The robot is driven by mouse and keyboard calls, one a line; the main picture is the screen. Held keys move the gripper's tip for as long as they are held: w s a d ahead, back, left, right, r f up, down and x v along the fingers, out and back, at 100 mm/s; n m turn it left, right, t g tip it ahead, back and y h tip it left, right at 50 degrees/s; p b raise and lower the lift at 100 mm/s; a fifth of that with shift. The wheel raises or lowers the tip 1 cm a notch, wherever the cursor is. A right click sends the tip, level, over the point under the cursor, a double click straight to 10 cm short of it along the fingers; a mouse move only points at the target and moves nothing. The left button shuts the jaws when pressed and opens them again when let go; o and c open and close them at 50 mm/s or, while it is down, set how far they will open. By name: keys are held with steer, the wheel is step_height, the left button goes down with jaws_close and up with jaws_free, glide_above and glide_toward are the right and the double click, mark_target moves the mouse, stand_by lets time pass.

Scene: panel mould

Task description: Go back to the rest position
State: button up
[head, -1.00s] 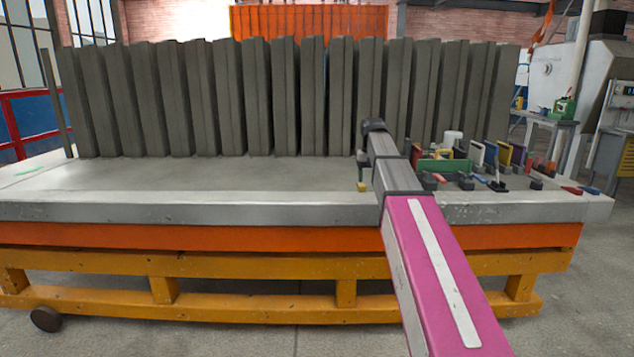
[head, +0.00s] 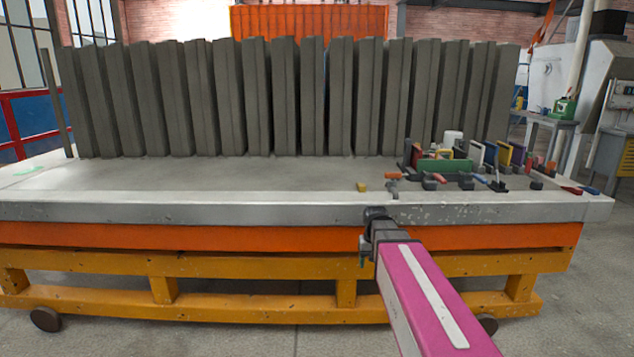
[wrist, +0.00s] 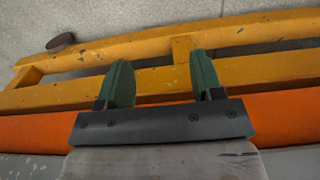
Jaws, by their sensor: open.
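My gripper (wrist: 160,85) shows in the wrist view with its two green fingers well apart and nothing between them. In the head view my gripper (head: 364,254) is at the end of my pink arm, in front of the table's front side and below the top's edge. The fingers are small and partly hidden there by my wrist. The orange and yellow frame of the table lies beyond the fingers in the wrist view.
The grey table top (head: 200,180) bears a row of tall grey panels (head: 255,100). Clamps and small coloured parts, with a green piece (head: 444,165), lie at its right. A small yellow block (head: 362,187) lies near the front edge. The floor in front is clear.

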steer(key=s+f, duration=0.3)
steer(key=s, duration=0.1)
steer(key=s+f, duration=0.7)
steer(key=s, duration=0.1)
steer(key=shift+s+f, duration=0.3)
steer(key=shift+s, duration=0.05)
steer(key=shift+c, duration=0.3)
